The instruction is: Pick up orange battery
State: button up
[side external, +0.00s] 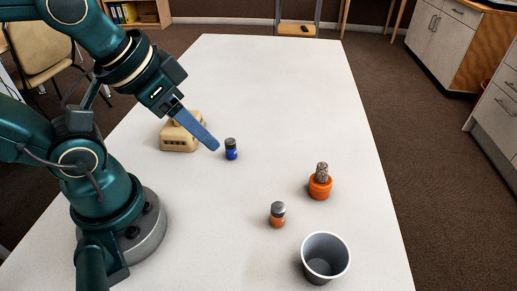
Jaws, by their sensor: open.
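The orange battery (278,215) stands upright on the white table, with a grey top and an orange lower part. A blue battery (231,149) with a dark top stands upright farther back. My gripper (213,146) is open, seen from the side, with its blue fingers pointing down to the right. Its tips are close to the left of the blue battery in the picture; I cannot tell whether they touch it. The gripper is well apart from the orange battery, up and to the left of it.
A grey cup (305,263) stands in front and to the right of the orange battery. A small cactus in an orange pot (320,189) stands behind it to the right. A beige box-like object (178,138) sits behind my gripper. The far half of the white table (275,75) is clear.

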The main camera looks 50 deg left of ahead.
jog(key=shift+o, duration=1.2)
